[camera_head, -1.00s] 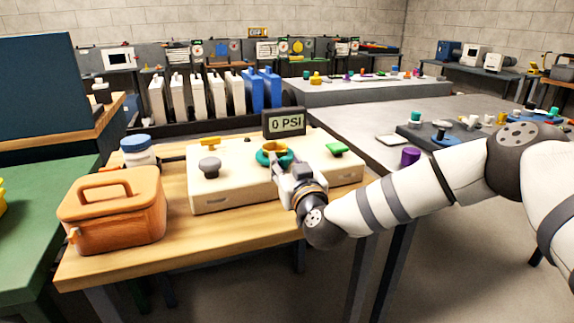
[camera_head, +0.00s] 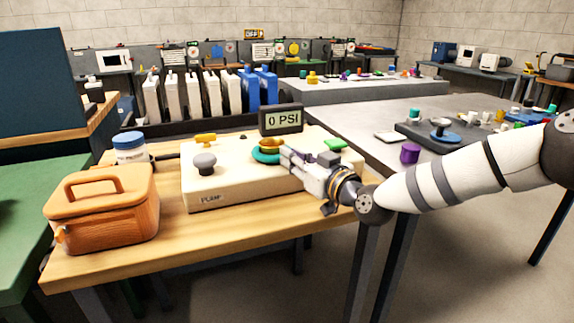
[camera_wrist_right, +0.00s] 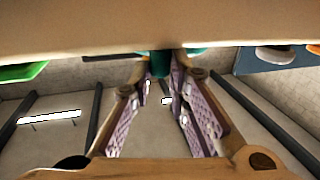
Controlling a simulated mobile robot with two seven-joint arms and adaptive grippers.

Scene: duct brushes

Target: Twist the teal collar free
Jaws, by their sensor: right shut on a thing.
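My right gripper (camera_head: 283,153) reaches in from the right and is shut at the collar's right side. In the right wrist view, a teal part of the collar (camera_wrist_right: 160,64) lies between the fingertips of my right gripper (camera_wrist_right: 161,74). The gripper hides part of the collar's right edge. My left gripper is not in view.
A grey knob (camera_head: 204,163), a yellow handle (camera_head: 205,138) and a green knob (camera_head: 334,146) stand on the box. An orange case (camera_head: 102,208) and a blue-lidded jar (camera_head: 130,150) stand to its left.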

